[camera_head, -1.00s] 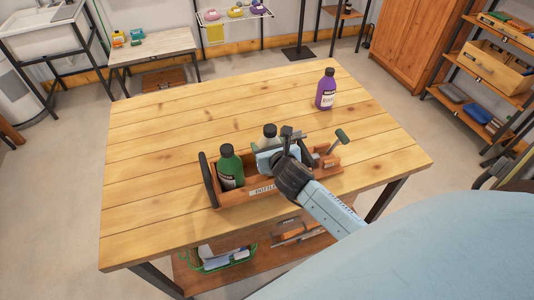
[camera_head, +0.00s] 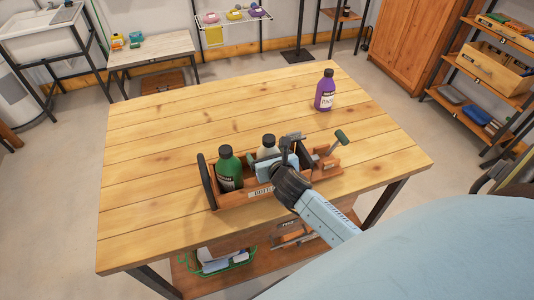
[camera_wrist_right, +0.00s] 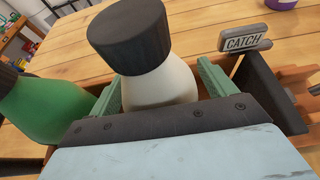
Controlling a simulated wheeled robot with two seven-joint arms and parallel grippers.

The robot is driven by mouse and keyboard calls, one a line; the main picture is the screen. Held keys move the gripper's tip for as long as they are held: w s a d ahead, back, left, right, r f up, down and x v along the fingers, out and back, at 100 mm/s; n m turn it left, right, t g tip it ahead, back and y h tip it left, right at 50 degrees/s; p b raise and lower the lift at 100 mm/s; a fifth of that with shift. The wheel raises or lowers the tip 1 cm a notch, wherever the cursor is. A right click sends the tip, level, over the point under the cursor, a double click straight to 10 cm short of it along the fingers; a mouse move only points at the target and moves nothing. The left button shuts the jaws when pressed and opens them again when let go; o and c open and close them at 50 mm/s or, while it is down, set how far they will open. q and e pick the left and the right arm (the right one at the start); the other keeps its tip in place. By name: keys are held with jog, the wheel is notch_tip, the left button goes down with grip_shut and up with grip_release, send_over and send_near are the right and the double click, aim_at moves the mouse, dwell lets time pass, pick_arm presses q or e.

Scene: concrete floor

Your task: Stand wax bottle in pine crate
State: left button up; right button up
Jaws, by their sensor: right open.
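The pine crate (camera_head: 232,201) stands near the front edge of the wooden table. A cream bottle with a dark cap (camera_head: 267,149), seemingly the wax bottle, stands upright in its middle part. It also shows close up in the right wrist view (camera_wrist_right: 160,88); its label is hidden. My right gripper (camera_head: 283,163) is open around this bottle, its green fingers on either side (camera_wrist_right: 162,90), with a gap visible at the right finger. A green bottle (camera_head: 229,170) stands in the crate to the left. My left gripper is not in view.
A purple bottle (camera_head: 325,92) stands on the table's far right. A small tool with a green end (camera_head: 341,138) and a "CATCH" plate (camera_wrist_right: 243,40) are at the crate's right. The table's left and back (camera_head: 160,130) are clear.

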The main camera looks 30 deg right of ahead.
jog(key=shift+r, duration=0.3)
jog(key=p+v, duration=0.1)
jog(key=v, duration=1.1)
jog(key=shift+f, duration=0.15)
jog(key=shift+s, duration=0.1)
